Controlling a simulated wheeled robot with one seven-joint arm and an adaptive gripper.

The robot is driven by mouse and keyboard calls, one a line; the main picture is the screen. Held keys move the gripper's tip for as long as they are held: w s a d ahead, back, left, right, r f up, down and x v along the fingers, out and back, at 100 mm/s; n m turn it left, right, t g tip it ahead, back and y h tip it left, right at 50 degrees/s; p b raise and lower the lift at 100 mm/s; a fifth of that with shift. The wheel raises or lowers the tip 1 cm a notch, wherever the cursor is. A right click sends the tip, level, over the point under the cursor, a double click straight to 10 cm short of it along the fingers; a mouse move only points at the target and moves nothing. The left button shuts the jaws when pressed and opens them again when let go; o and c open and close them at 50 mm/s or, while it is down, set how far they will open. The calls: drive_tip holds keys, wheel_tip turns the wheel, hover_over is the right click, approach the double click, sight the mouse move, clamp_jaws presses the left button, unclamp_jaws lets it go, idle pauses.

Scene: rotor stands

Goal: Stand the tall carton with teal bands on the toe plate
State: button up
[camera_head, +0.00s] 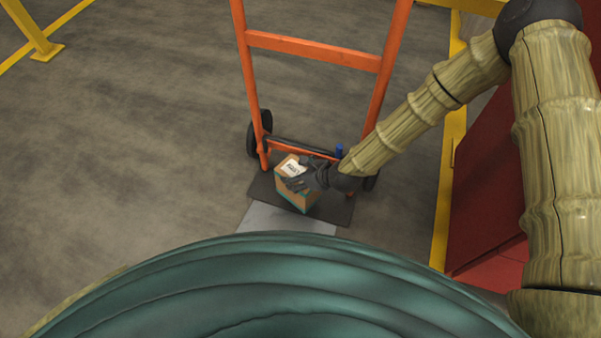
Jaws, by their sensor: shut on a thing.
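The tall carton (292,194) is brown cardboard with teal bands and a white label on its top. It is upright over the dark toe plate (333,211) of the orange hand truck (314,52). I cannot tell for sure whether its base touches the plate. My gripper (296,181) reaches in from the right and is shut on the carton near its top. The dark fingers hide part of the carton's upper side.
A light grey flat piece (283,219) lies in front of the toe plate. A small blue object (339,151) shows behind my gripper. A red cabinet-like body (497,185) stands at the right, beyond a yellow floor line (447,180).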

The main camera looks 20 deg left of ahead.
drive_tip(key=shift+f+b, duration=1.4)
drive_tip(key=shift+f, duration=0.65)
drive_tip(key=o, duration=2.1)
drive_tip(key=shift+s, duration=0.1)
drive_tip(key=shift+d, duration=0.1)
